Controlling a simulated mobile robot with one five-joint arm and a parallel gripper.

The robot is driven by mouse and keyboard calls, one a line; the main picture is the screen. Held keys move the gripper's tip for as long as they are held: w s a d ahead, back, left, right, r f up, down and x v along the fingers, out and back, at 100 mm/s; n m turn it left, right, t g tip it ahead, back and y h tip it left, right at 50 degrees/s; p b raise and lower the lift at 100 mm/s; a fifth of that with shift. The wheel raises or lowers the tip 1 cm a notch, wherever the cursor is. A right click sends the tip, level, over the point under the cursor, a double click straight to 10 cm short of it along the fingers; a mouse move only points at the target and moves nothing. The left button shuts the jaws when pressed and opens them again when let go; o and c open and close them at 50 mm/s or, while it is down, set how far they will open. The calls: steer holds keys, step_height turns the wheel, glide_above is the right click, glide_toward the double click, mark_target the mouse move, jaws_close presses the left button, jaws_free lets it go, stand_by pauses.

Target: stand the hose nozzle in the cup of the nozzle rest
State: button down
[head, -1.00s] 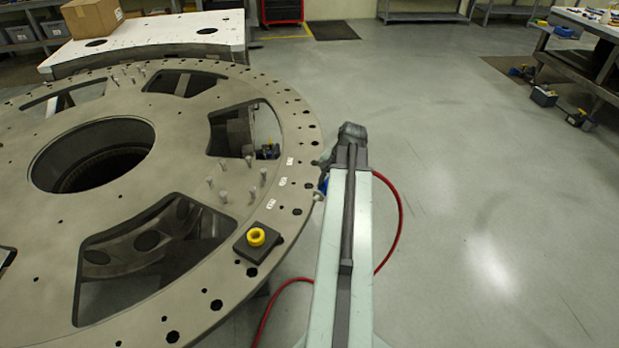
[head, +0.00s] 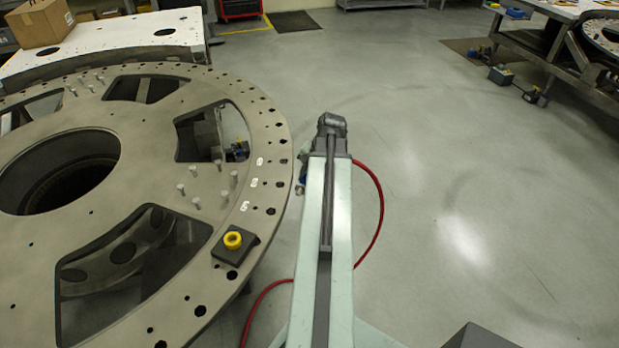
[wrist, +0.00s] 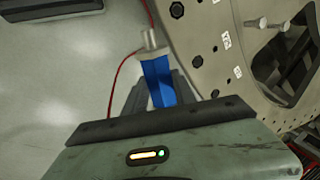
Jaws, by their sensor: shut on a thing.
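The nozzle rest (head: 222,256) is a dark square block on the rim of the big grey plate, with a yellow ring-shaped cup (head: 233,240) on top, in the head view. My gripper (wrist: 158,88) is shut on the hose nozzle (wrist: 158,80), which has a blue body and a silver end, in the wrist view. In the head view my arm mostly hides the gripper; a bit of blue (head: 303,174) shows beside its far end, right of the plate's edge. The gripper is farther out than the rest and apart from it. The cup is not in the wrist view.
A red hose (head: 376,225) loops around my arm and toward the plate's underside. The turret plate (head: 150,290) has large openings, holes and several upright pins (head: 224,199).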

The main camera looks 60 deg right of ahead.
step_height(320, 180, up, 10)
steer(key=p, duration=0.9)
steer(key=shift+r, duration=0.1)
